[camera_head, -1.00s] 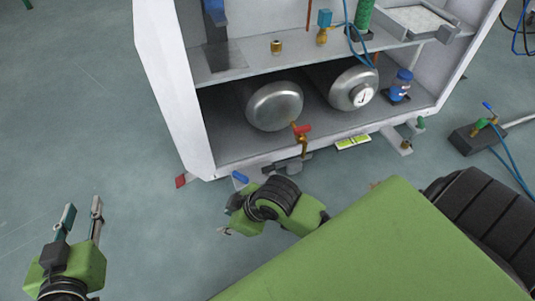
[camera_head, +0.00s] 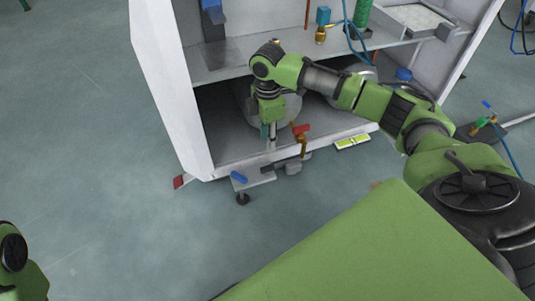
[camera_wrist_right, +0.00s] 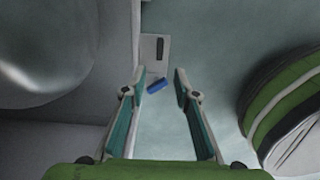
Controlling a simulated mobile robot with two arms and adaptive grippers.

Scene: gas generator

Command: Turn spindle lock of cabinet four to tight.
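The white cabinet (camera_head: 165,90) stands open at the top of the head view. A blue handle (camera_head: 239,177) sits on a grey plate (camera_head: 257,183) at its lower front edge, above a dark foot; which part is the spindle lock is not clear. My right gripper (camera_head: 271,136) points down at the cabinet's lower opening, in front of a cylinder. In the right wrist view my right gripper (camera_wrist_right: 160,76) is open and empty. The blue handle (camera_wrist_right: 157,86) shows between its fingers there, apparently beyond them. My left gripper is out of view.
A red-handled brass valve (camera_head: 302,131) is close right of my right gripper. The grey cylinder (camera_head: 289,108) lies behind it, partly hidden. A shelf (camera_head: 235,68) is above. A red piece (camera_head: 179,181) sits at the left corner. The floor (camera_head: 90,170) at left is clear.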

